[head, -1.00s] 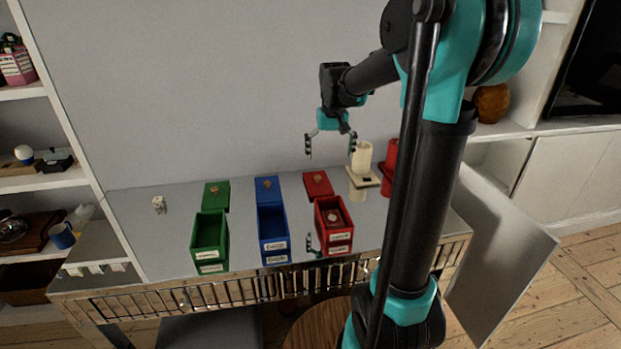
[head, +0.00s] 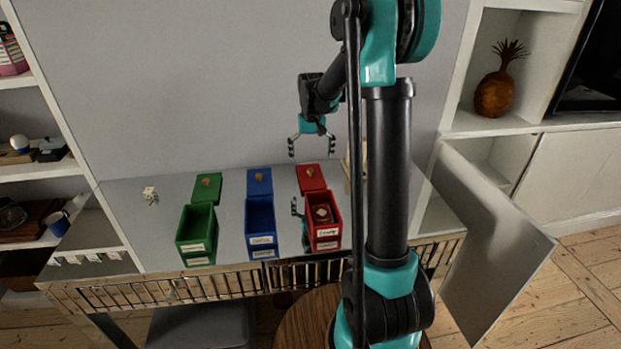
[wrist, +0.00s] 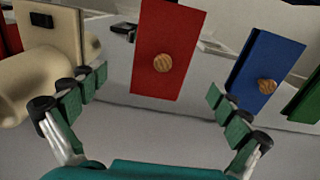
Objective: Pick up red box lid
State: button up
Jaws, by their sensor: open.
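The red box lid (head: 311,178) lies flat on the glossy table behind the red box (head: 322,218), with a small round tan knob on top. In the wrist view the red lid (wrist: 168,50) is between and beyond the open fingers, its knob near the picture's middle. My gripper (head: 312,145) is open and empty, above and slightly behind the lid in the head view. Both fingers also show in the wrist view (wrist: 150,115), apart from the lid. The red box is open and holds a small object, only partly visible.
Blue lid (head: 259,183) and green lid (head: 207,187) lie left of the red lid, behind the blue box (head: 260,222) and green box (head: 197,232). A cream object (wrist: 45,75) stands close to the left finger in the wrist view. A small white die-like cube (head: 150,194) lies far left.

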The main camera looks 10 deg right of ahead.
aim_at(311, 170)
jog(key=shift+s+a+f, duration=0.1)
jog(key=shift+a+f, duration=0.05)
jog(key=shift+f, duration=2.95)
jog(key=c, duration=1.2)
